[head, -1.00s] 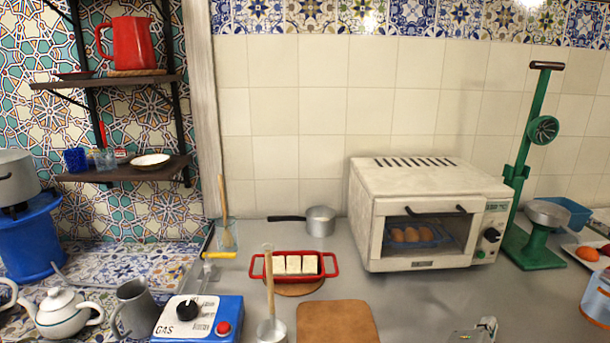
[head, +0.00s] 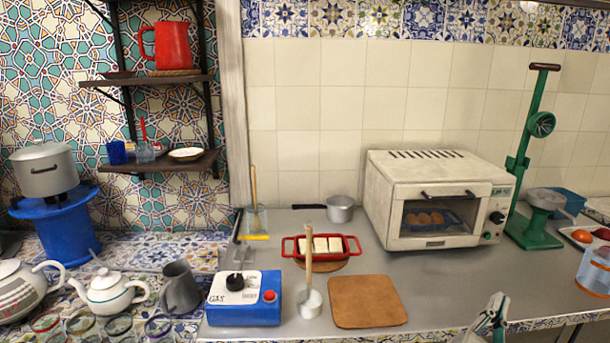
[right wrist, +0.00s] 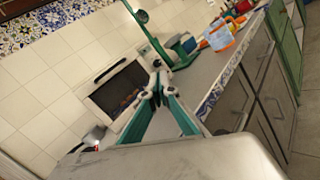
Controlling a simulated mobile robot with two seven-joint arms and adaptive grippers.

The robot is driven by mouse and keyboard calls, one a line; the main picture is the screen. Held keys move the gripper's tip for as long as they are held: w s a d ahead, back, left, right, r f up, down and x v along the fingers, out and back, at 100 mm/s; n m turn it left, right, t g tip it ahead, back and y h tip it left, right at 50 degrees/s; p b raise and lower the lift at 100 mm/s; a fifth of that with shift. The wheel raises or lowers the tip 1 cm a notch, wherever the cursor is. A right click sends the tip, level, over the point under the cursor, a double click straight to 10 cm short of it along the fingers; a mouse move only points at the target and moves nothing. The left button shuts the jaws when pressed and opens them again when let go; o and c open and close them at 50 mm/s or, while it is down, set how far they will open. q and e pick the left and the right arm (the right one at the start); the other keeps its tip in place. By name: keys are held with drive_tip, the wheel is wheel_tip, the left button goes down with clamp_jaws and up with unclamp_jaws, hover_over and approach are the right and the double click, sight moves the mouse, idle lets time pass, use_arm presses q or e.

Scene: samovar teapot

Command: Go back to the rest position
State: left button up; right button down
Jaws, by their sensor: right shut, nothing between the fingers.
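My right gripper (head: 497,308) shows at the bottom right of the head view, in front of the counter's front edge. It is shut and empty. In the right wrist view its fingers (right wrist: 158,88) meet at the tips, with nothing between them. The toaster oven and the counter lie beyond it. My left gripper is in neither current view.
A white teapot (head: 106,290) and several glasses stand at left. Counter right of the board is clear.

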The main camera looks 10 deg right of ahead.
drive_tip(key=a+n+t+y+p, duration=0.1)
drive_tip(key=a+n+t+y, duration=1.2)
drive_tip(key=n, duration=1.5)
drive_tip(key=s+a+f+n+g+y, duration=0.2)
drive_tip(key=a+f+n+g+y, duration=0.5)
drive_tip(key=a+f+n, duration=0.7)
drive_tip(key=s+d+f+n+g+h, duration=0.1)
drive_tip(key=s+d+f+n+g, duration=0.1)
drive_tip(key=s+f+n+g, duration=0.2)
drive_tip(key=s+d+f+n+g+h+p, duration=0.1)
drive_tip(key=s+f+n+g, duration=0.3)
drive_tip(key=f, duration=1.2)
drive_tip(key=s+d+n, duration=0.1)
drive_tip(key=s+n, duration=0.2)
drive_tip(key=n, duration=0.2)
drive_tip(key=shift+f+n, duration=0.35)
drive_tip(key=shift+n, duration=0.05)
